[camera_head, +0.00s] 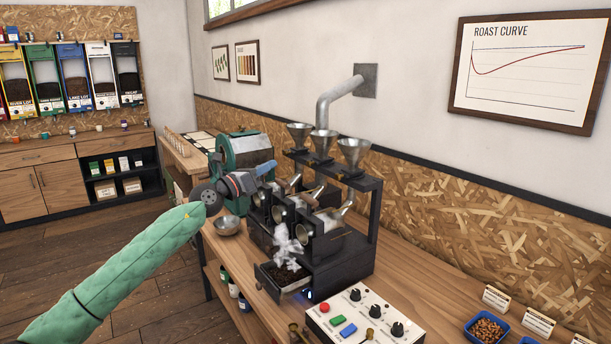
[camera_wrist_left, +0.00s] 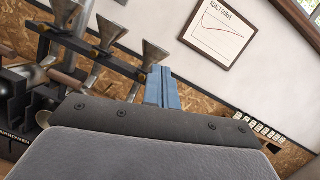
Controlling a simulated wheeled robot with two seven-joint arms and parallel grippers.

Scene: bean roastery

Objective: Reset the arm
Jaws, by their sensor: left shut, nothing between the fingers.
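My left arm (camera_head: 120,270), in a green sleeve, reaches in from the lower left in the head view. My left gripper (camera_head: 266,169) is at its end, in front of the black sample roaster (camera_head: 340,245) and near its upper left part. In the left wrist view the two blue fingers (camera_wrist_left: 162,88) are together, with nothing between them. Behind them are the roaster's metal funnels (camera_wrist_left: 112,32). I cannot tell from the head view how far the fingertips are from the roaster. My right gripper is not in view.
A control box (camera_head: 365,318) with knobs and buttons stands before the roaster. An open tray of dark beans (camera_head: 285,277) sticks out, with pale smoke above. A metal bowl (camera_head: 227,225) stands left of it. A blue bin of beans (camera_head: 487,329) is at the lower right.

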